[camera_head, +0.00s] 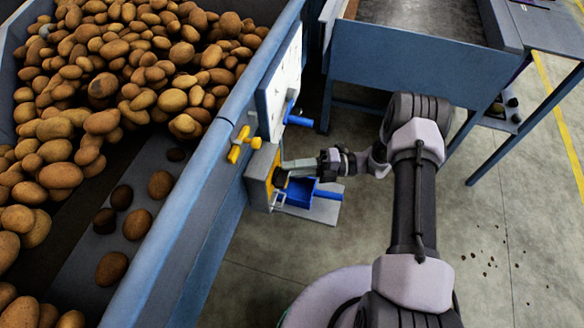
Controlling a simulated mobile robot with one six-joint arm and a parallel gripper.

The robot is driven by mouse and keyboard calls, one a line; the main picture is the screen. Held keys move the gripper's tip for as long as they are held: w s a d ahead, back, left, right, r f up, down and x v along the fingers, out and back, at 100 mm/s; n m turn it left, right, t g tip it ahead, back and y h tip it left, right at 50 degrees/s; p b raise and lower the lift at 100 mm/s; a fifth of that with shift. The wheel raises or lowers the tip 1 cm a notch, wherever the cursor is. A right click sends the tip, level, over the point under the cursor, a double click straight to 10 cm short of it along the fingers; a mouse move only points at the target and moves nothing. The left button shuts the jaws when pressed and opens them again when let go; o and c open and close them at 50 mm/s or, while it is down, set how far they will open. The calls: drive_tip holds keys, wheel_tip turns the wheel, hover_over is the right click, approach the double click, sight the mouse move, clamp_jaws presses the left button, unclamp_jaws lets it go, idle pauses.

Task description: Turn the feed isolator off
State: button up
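A grey box with a yellow face plate (269,187) is fixed to the side of the blue hopper, and I take it to be the feed isolator. A dark knob (280,178) shows on its face. My gripper (287,172) reaches in from the right, its fingers right at the knob. The fingers partly cover the knob and the plate. I cannot tell whether they touch or grip the knob, nor which way it is turned.
The blue hopper's rim (212,137) runs beside the box, with many potatoes (102,122) inside. A yellow handle (239,144), a white panel (283,80) and a blue bracket (311,194) are close by. A blue table (407,75) stands behind. Floor at right is open.

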drive_tip(key=shift+o, duration=0.9)
drive_tip(key=d+p, duration=0.1)
drive_tip(key=d, duration=1.6)
drive_tip(key=shift+w+d+p, duration=0.2)
drive_tip(key=shift+w+p, duration=0.2)
